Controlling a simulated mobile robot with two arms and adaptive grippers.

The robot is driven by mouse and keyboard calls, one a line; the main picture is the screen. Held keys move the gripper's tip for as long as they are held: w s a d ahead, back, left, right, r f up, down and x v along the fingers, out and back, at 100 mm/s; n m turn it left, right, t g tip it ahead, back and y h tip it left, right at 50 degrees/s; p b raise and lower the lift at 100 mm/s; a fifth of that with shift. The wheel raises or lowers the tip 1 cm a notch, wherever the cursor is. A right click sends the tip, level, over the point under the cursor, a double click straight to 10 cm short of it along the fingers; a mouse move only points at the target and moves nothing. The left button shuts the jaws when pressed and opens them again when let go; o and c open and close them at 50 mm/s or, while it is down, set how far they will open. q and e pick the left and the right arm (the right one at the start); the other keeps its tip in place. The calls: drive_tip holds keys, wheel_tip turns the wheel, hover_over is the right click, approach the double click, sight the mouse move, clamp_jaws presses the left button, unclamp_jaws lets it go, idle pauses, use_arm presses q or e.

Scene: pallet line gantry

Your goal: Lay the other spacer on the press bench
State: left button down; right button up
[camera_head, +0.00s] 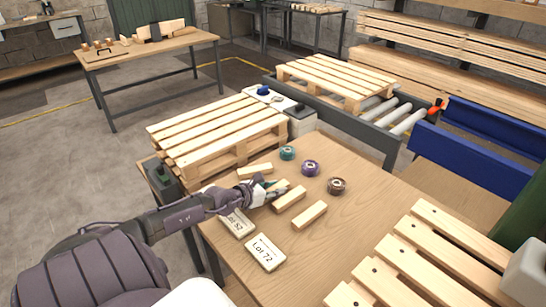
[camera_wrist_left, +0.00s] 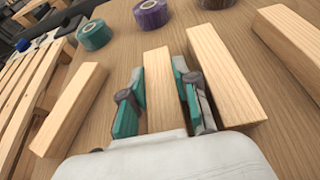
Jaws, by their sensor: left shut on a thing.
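My left gripper (camera_head: 271,186) is over the near wooden table, shut on a pale wooden spacer block (camera_head: 283,185). In the left wrist view, its teal-padded fingers (camera_wrist_left: 157,90) stand on both sides of the held block (camera_wrist_left: 157,77). I cannot tell whether this block touches the tabletop. Similar blocks lie beside it: one on the far side (camera_head: 255,171), and two on the near side, a closer one (camera_head: 290,199) and a farther one (camera_head: 310,214). Which bench is the press bench is not marked. My right gripper is not in view.
Teal (camera_head: 287,153), purple (camera_head: 310,168) and brown (camera_head: 337,186) tape rolls sit beyond the blocks. Cards read Lot 52 (camera_head: 238,223) and Lot 72 (camera_head: 265,253). A slatted pallet (camera_head: 220,132) adjoins the table; another (camera_head: 430,255) is near right. A workbench (camera_head: 150,48) stands far left.

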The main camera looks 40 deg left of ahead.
use_arm(q)
drive_tip(key=shift+r, duration=0.1)
wheel_tip(320, 180, up, 5)
drive_tip(key=p, duration=0.3)
drive_tip(key=shift+d, duration=0.15)
drive_tip(key=d, duration=0.1)
drive_tip(key=d+r+p, duration=0.1)
drive_tip(key=d, duration=0.1)
drive_tip(key=shift+w+d+r+p, duration=0.35)
drive_tip(key=shift+d, duration=0.05)
drive_tip(key=w+d+r, duration=0.1)
drive_tip(key=d+r, duration=0.3)
drive_tip(key=d, duration=0.4)
drive_tip(key=s+d+r+m+g+h, duration=0.2)
drive_tip(key=s+d+r+m+h, duration=0.3)
drive_tip(key=s+d, duration=0.2)
drive_tip(key=s+d+r+m+g+h, duration=0.3)
drive_tip(key=s+d+r+m+h, duration=0.1)
drive_tip(key=s+d, duration=0.3)
drive_tip(key=shift+d+r+m+g+h, duration=0.3)
drive_tip(key=shift+d+r+m+h, duration=0.15)
drive_tip(key=shift+d, duration=0.75)
drive_tip(key=shift+a+f, duration=0.1)
drive_tip(key=shift+f, duration=0.1)
drive_tip(key=shift+w, duration=0.1)
